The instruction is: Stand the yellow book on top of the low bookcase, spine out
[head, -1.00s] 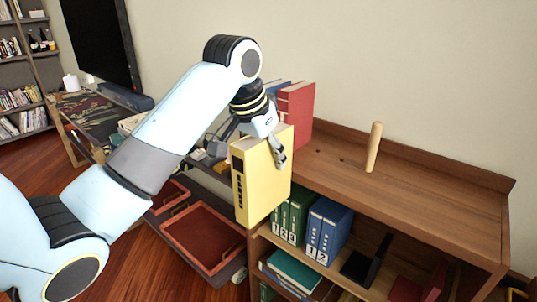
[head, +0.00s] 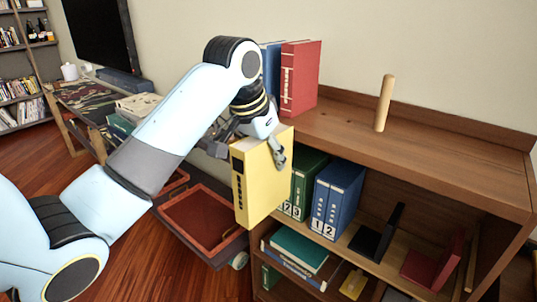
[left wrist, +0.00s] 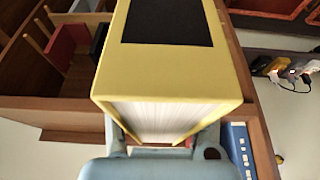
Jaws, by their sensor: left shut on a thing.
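The yellow book (head: 259,178) hangs upright in my left gripper (head: 277,150), in front of the low bookcase's left end. Its dark-marked spine faces left and toward me in the head view. The yellow book (left wrist: 172,65) also fills the middle of the left wrist view, page edges toward the camera. My left gripper is shut on the book's upper part. The low bookcase (head: 440,165) has a bare wooden top to the right, with a red book (head: 299,80) and a blue book (head: 271,68) standing at its left end. My right gripper is not in view.
A wooden peg (head: 384,103) stands on the bookcase top. Green binders (head: 307,180) and blue binders (head: 337,200) fill part of the shelf below. A cart with red trays (head: 200,222) stands left of the bookcase. Bare top lies between red book and peg.

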